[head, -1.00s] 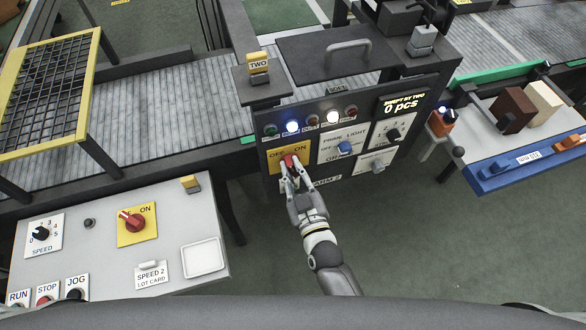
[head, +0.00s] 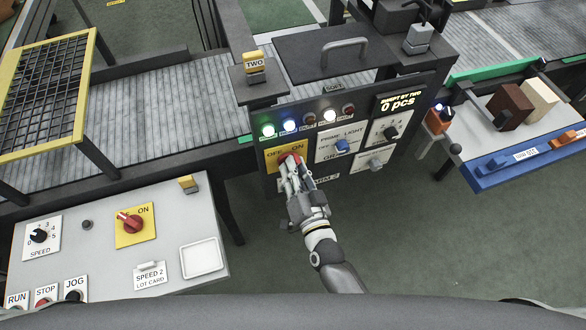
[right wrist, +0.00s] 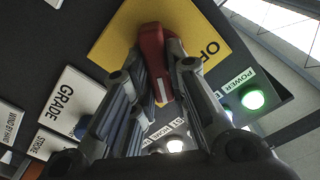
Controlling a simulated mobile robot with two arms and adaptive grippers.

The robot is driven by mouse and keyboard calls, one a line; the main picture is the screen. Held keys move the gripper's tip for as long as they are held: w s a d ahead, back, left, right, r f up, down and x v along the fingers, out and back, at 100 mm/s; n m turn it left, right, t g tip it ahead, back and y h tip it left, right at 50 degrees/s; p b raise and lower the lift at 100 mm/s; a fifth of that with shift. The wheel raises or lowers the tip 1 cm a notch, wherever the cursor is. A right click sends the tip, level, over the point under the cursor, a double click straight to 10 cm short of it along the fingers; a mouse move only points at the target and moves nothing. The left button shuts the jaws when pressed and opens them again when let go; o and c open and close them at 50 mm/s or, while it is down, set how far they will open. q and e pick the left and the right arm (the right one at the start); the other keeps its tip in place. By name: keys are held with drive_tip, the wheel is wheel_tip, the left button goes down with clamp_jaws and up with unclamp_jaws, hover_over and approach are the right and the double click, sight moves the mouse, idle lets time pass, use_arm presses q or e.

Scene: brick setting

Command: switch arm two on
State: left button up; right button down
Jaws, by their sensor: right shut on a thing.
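The ARM 2 panel (head: 330,180) stands at centre in the head view, with a yellow OFF/ON plate (head: 270,156). On the plate is a red rotary knob (head: 289,157), mostly hidden by my fingers. In the right wrist view the red knob (right wrist: 152,42) shows a white mark and sits between both fingers. My right gripper (head: 290,167) is shut on the red knob; its fingers (right wrist: 160,62) touch its two sides. The green POWER lamp (head: 268,130) is lit, and it also glows in the right wrist view (right wrist: 253,98). My left gripper is not in view.
The display (head: 398,102) reads 0 pcs. A second panel at left has another red OFF/ON knob (head: 132,223).

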drive_tip(key=shift+f+m, duration=0.1)
drive_tip(key=shift+m, duration=0.8)
drive_tip(key=c, duration=1.4)
unclamp_jaws()
drive_tip(key=shift+d, duration=0.1)
drive_tip(key=v, duration=1.2)
